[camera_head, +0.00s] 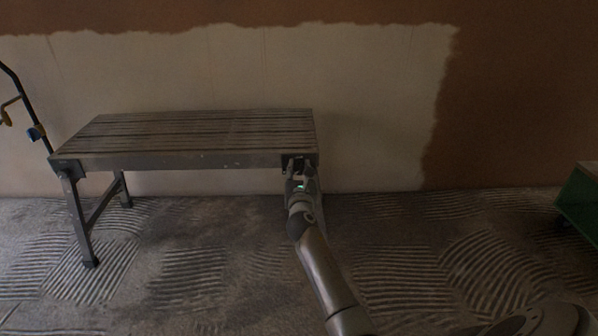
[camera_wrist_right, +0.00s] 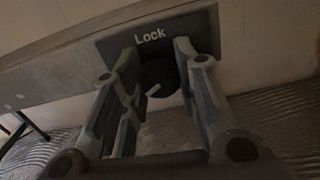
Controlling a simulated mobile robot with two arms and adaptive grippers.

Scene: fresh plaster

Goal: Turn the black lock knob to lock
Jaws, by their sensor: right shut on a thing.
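The black lock knob (camera_wrist_right: 157,78) shows in the right wrist view, round with a pale pointer mark slanting to the lower left. It sits on a dark plate (camera_wrist_right: 203,28) marked "Lock", fixed to the front right corner of the bench (camera_head: 200,128). My right gripper (camera_wrist_right: 160,70) has its fingers on both sides of the knob and is shut on it. In the head view, my right gripper (camera_head: 300,172) reaches the bench corner and hides the knob there. My left gripper is not in view.
The slatted bench stands before a partly plastered wall (camera_head: 370,90). A green object (camera_head: 580,203) is at the right edge. The ridged floor between is clear.

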